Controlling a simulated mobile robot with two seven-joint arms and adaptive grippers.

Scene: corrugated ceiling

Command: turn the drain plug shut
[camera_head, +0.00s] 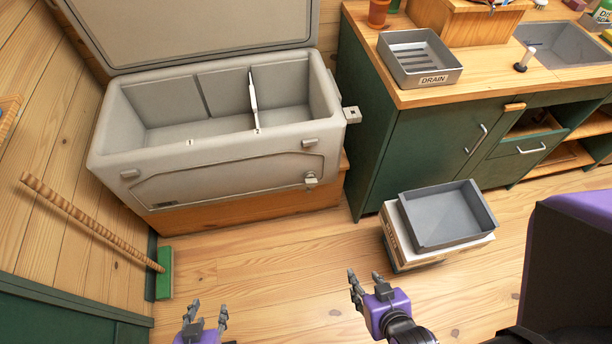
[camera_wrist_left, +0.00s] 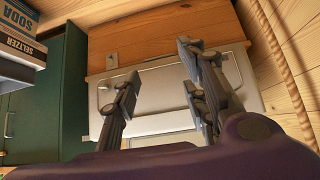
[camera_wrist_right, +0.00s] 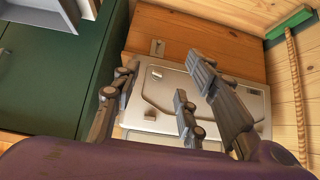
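The drain plug (camera_head: 311,179) is a small pale knob low on the right of the front of the white cooler (camera_head: 235,172). How far it is turned is too small to tell. My left gripper (camera_head: 206,318) is open and empty at the bottom of the head view, well in front of the cooler. My right gripper (camera_head: 366,287) is open and empty, lower right of the plug and apart from it. Both wrist views show the cooler front upside down beyond the spread fingers. A small fitting (camera_wrist_right: 157,73) shows near its corner in the right wrist view.
The cooler lid (camera_head: 190,25) stands open. A grey tray (camera_head: 440,215) lies on a box (camera_head: 410,258) right of the cooler. A green counter (camera_head: 420,150) carries a DRAIN tray (camera_head: 419,60). A broom (camera_head: 95,223) leans at left. Floor before the cooler is clear.

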